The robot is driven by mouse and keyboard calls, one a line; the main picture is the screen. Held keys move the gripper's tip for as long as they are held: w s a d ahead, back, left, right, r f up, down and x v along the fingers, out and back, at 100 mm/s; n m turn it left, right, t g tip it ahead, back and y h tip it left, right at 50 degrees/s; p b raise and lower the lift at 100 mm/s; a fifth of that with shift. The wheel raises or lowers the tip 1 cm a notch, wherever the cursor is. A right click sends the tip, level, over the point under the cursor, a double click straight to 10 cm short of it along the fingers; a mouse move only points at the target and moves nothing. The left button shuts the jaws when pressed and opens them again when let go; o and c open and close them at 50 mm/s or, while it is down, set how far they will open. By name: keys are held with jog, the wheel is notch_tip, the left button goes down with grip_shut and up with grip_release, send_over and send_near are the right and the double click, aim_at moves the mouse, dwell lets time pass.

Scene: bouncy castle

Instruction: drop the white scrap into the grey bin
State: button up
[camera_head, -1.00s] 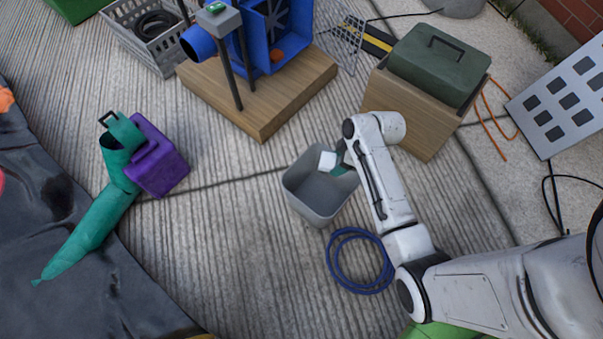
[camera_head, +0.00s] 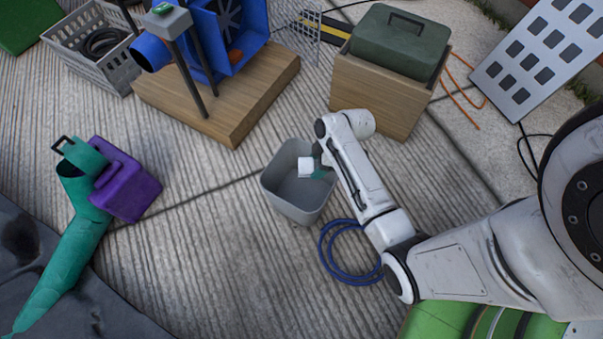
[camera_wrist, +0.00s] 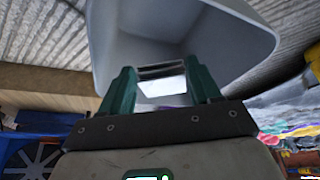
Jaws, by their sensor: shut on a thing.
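The grey bin (camera_head: 284,200) stands open on the concrete near the middle of the head view. It also fills the top of the wrist view (camera_wrist: 120,45), with its mouth facing the camera. My gripper (camera_head: 312,170) is over the bin's opening, at its right side, in the head view. In the wrist view my gripper's green fingers (camera_wrist: 162,88) are shut on the white scrap (camera_wrist: 163,87), which lies between them. The scrap also shows in the head view (camera_head: 305,167), against the bin's inside. How far below the rim it is, I cannot tell.
A blue hose coil (camera_head: 332,262) lies just in front of the bin. A wooden platform with a blue blower (camera_head: 235,45) stands behind left, and a wooden box (camera_head: 378,92) with a green case (camera_head: 398,45) behind right. A purple can (camera_head: 127,185) is at left.

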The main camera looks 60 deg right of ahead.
jog(key=o, duration=1.1)
jog(key=p+v, duration=0.5)
jog(key=v, duration=0.6)
jog(key=shift+f+p, duration=0.1)
jog(key=shift+p, duration=0.3)
